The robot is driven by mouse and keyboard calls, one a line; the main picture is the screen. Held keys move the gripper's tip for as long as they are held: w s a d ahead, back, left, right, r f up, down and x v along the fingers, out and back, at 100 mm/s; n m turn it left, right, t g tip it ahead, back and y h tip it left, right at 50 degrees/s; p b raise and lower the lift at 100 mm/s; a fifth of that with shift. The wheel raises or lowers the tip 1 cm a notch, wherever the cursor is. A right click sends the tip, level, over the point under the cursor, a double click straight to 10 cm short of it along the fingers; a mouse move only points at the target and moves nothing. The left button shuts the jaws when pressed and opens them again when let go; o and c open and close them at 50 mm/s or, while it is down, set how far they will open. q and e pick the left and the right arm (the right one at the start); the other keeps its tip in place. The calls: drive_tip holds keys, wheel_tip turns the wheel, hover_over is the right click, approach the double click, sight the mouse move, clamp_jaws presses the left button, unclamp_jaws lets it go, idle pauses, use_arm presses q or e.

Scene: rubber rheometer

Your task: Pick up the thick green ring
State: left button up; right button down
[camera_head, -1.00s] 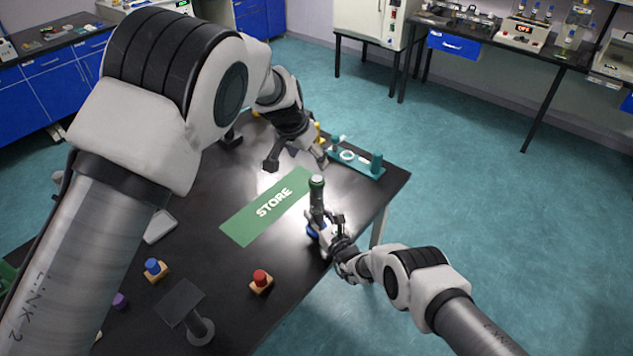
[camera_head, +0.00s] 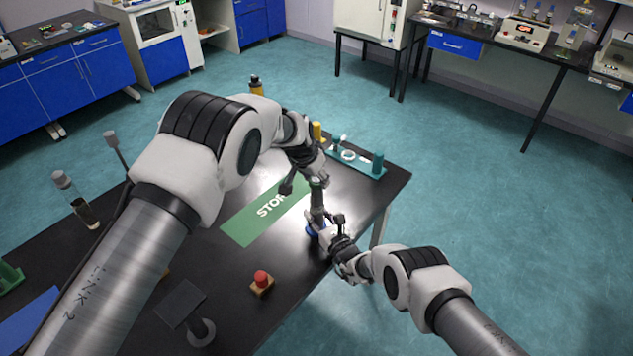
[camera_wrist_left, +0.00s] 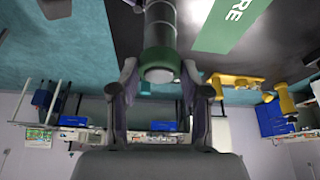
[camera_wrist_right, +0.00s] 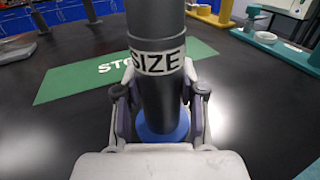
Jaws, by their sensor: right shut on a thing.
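The thick green ring (camera_wrist_left: 158,62) sits around the end of a dark grey post with a pale tip; it also shows at the post's top in the head view (camera_head: 318,183). My left gripper (camera_head: 312,176) is open, with its fingers on either side of the ring's end in the left wrist view. I cannot tell whether they touch it. My right gripper (camera_head: 328,226) is shut on the post (camera_wrist_right: 160,95), below a white band reading "SIZE". The post stands upright on a blue base (camera_wrist_right: 162,128).
A green STORE mat (camera_head: 240,222) lies beside the post. A teal rack (camera_head: 372,168) stands behind it near the table's far edge. A red-knobbed block (camera_head: 262,281) sits near the front.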

sight(315, 179)
use_arm(q)
drive_tip(key=shift+c, duration=0.4)
drive_tip(key=shift+r, duration=0.2)
use_arm(e)
drive_tip(key=shift+w, duration=0.1)
use_arm(q)
wheel_tip(315, 179, up, 15)
drive_tip(key=shift+f, duration=0.2)
idle(0.4)
use_arm(e)
drive_tip(key=c, duration=0.6)
unclamp_jaws()
